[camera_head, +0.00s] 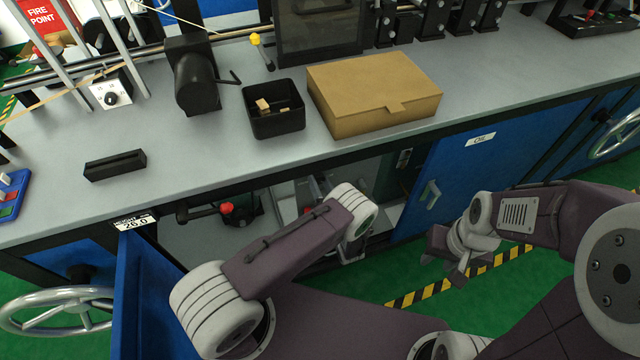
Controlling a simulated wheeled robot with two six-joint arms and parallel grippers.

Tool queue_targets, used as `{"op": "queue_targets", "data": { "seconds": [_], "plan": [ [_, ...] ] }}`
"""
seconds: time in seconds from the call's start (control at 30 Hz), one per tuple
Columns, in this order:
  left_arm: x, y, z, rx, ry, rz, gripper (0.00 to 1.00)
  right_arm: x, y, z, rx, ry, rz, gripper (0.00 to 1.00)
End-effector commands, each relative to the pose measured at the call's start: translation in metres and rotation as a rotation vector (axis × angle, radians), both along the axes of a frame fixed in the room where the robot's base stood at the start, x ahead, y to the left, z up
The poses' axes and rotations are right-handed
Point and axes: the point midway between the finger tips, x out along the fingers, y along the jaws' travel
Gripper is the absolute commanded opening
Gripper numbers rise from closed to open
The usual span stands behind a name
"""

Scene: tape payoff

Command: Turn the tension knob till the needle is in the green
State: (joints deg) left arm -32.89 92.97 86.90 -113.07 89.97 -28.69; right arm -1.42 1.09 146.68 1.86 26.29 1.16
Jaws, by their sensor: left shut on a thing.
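My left gripper (350,254) is inside the open cabinet under the bench, mostly hidden behind its own wrist. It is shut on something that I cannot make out. My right gripper (446,266) hangs in front of the blue cabinet door, above the green floor; its fingers look apart and empty. A small white box with a black knob (111,98) and scale marks stands at the back left of the bench, far from both grippers. I cannot make out a needle or a green band anywhere.
The grey bench (215,165) carries a black bin (273,128), a cardboard box (375,95), a black crank unit (197,85) and a black block (115,165). A red-topped part (226,208) is in the cabinet. Blue doors (480,165) and a handwheel (60,312) stand at the front.

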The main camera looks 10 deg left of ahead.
Motion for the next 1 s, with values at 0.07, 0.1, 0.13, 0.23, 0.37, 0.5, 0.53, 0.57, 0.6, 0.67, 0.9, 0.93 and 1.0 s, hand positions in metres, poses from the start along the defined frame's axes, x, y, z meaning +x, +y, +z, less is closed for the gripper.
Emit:
{"op": "queue_targets", "data": {
  "seconds": [0.07, 0.1, 0.13, 0.23, 0.37, 0.5, 0.53, 0.57, 0.6, 0.67, 0.9, 0.93, 1.0],
  "plan": [
    [-0.0002, -0.0002, -0.001, 0.024, 0.018, 0.0, 0.0, 0.0, 0.0, -0.0013, 0.0, 0.0, 0.0, 0.36],
    [-0.0003, -0.0001, -0.001, 0.036, 0.026, 0.0, 0.0, 0.0, 0.0, -0.0016, 0.0, 0.0, 0.0, 0.36],
    [-0.0003, -0.0001, -0.001, 0.042, 0.03, 0.0, 0.0, 0.0, 0.0, -0.0017, 0.0, 0.0, 0.0, 0.36],
    [-0.0004, 0.0, -0.0009, 0.061, 0.043, 0.0, 0.0, 0.0, 0.0, -0.0021, 0.0, 0.0, 0.0, 0.36],
    [-0.0005, 0.0, -0.0009, 0.072, 0.052, -0.001, 0.0, 0.0, 0.0, -0.0023, 0.0, 0.0, 0.0, 0.36],
    [-0.0005, 0.0001, -0.0008, 0.076, 0.055, -0.001, 0.0, 0.0, 0.0, -0.0023, 0.0, 0.0, 0.0, 0.36],
    [-0.0005, 0.0001, -0.0008, 0.076, 0.055, -0.001, 0.0, 0.0, -0.0001, -0.0023, 0.0, 0.0, 0.0, 0.36],
    [-0.0005, 0.0001, -0.0008, 0.076, 0.055, -0.001, 0.0, 0.0, -0.0001, -0.0023, 0.0, 0.0, 0.0, 0.36],
    [-0.0005, 0.0001, -0.0008, 0.076, 0.055, -0.001, 0.0, -0.0001, -0.0001, -0.0023, 0.0, 0.0, 0.0, 0.36],
    [-0.0005, 0.0, -0.0009, 0.076, 0.054, -0.001, 0.0, 0.0, 0.0, -0.0023, 0.0, 0.0, 0.0, 0.36],
    [-0.0004, 0.0, -0.0007, 0.075, 0.053, 0.0, 0.61, 0.0, -0.0001, -0.0023, 0.0, 0.0, 0.0, 0.36],
    [-0.0004, 0.0, -0.0007, 0.075, 0.053, 0.0, 0.61, 0.0, 0.0, -0.0022, 0.0, 0.0, 0.0, 0.36],
    [-0.0003, 0.0001, -0.0004, 0.075, 0.053, 0.0, 0.61, 0.0, 0.0, -0.0022, 0.0, 0.0, 0.0, 0.36]
  ]
}}
